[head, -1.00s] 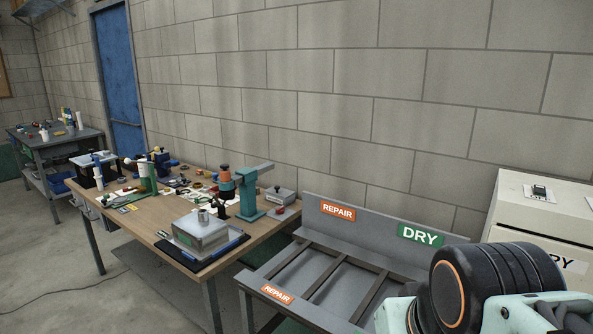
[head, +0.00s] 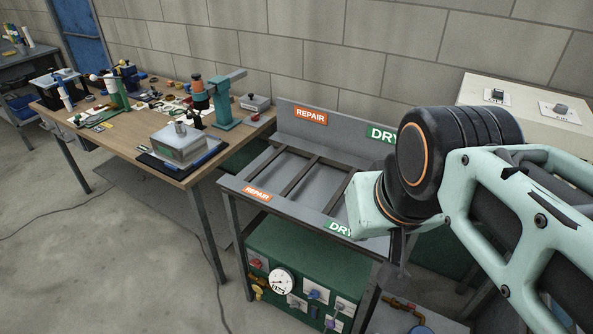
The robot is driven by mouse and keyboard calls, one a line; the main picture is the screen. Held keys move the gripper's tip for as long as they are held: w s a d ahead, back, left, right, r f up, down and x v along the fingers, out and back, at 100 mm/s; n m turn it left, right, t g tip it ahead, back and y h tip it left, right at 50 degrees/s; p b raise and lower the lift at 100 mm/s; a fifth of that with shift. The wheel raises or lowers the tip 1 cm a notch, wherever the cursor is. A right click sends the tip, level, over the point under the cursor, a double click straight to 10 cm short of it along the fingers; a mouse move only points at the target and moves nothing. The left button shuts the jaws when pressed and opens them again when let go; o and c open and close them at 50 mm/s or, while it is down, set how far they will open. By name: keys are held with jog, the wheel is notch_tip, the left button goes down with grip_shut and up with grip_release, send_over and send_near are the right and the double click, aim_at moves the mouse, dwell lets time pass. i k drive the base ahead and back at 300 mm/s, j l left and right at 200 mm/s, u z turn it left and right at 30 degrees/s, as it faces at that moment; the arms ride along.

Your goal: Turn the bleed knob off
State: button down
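A panel of small controls sits low on the green unit (head: 310,255) under the grey rack. It holds a round white gauge (head: 281,282), a red control (head: 256,263), a blue knob (head: 318,295), a grey control (head: 342,306) and a purple one (head: 330,323). The labels are too small to read, so I cannot tell which is the bleed knob. My arm crosses the right side. A dark part below its wrist seems to be my gripper (head: 395,274), right of the panel and apart from it; its fingers are not clear.
The grey rack (head: 237,186) has REPAIR and DRY signs. A wooden workbench (head: 130,130) with many tools stands at left. A white cabinet (head: 535,90) with two switches is behind my arm. Brass pipework (head: 402,305) shows at lower right. Floor at front left is clear, except for a cable.

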aim_at(295, 305)
jog(key=k, duration=1.35)
